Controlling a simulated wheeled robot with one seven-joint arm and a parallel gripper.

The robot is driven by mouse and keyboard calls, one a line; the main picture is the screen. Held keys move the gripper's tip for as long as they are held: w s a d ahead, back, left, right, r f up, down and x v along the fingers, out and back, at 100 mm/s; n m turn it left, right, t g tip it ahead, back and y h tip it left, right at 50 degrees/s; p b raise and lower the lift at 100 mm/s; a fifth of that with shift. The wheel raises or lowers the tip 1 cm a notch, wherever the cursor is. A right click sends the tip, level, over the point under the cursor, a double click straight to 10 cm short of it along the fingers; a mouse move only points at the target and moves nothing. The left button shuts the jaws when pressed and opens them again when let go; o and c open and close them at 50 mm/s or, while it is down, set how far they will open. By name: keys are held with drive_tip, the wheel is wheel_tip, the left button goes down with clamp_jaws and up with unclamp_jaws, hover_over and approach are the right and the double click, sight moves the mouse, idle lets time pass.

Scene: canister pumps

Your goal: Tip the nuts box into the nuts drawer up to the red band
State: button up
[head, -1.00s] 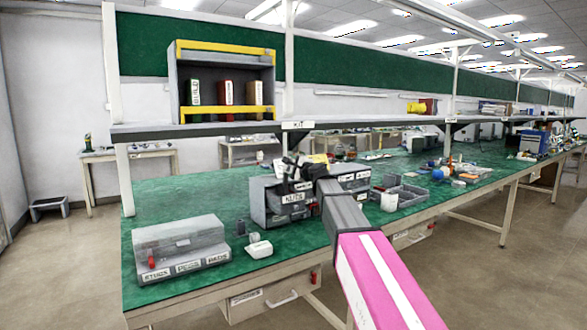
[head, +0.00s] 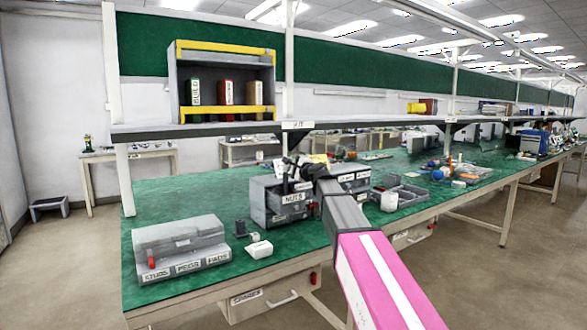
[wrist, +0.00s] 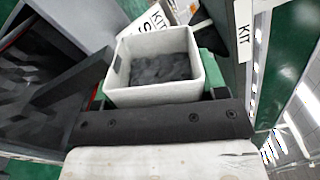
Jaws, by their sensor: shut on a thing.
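My gripper (head: 302,168) is over the grey drawer unit on the bench and is shut on the nuts box. In the wrist view the nuts box (wrist: 111,92) is a small white open box with dark grey nuts (wrist: 160,70) lying inside. The nuts drawer (head: 293,197) carries a NUTS label on the front of the unit. In the wrist view an open drawer (wrist: 72,82) with dark contents is left of the box, with a thin red line at its far left. The fill level against the band cannot be told.
A grey tray (head: 408,193) and a white cup (head: 389,201) are right of the unit. A shelf (head: 215,127) runs above.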

sight(292, 160)
drive_tip(key=shift+s+a+r+n, duration=0.1)
drive_tip(key=shift+r+n, duration=0.1)
drive_tip(key=shift+n, duration=0.3)
drive_tip(key=shift+a+r+n, duration=0.1)
drive_tip(key=shift+r+n, duration=0.05)
drive_tip(key=shift+n, duration=0.35)
idle(2.2)
drive_tip(key=shift+r+n, duration=0.1)
drive_tip(key=shift+n, duration=0.3)
drive_tip(key=m, duration=0.4)
drive_tip(key=shift+d+f, duration=0.2)
drive_tip(key=shift+f, duration=0.2)
drive_tip(key=m, duration=0.3)
drive_tip(key=shift+w+d+f, duration=0.15)
drive_tip(key=shift+w+f, duration=0.1)
drive_tip(key=shift+f, duration=0.05)
wheel_tip(292, 160, up, 2)
drive_tip(key=m, duration=0.4)
drive_tip(key=shift+s+m, duration=0.1)
drive_tip(key=shift+m, duration=0.3)
drive_tip(key=m, duration=0.1)
drive_tip(key=r+m, duration=0.1)
drive_tip(key=m, duration=0.1)
drive_tip(key=a+m, duration=0.1)
drive_tip(key=m, duration=0.1)
drive_tip(key=shift+s+r, duration=0.25)
drive_tip(key=shift+s, duration=0.05)
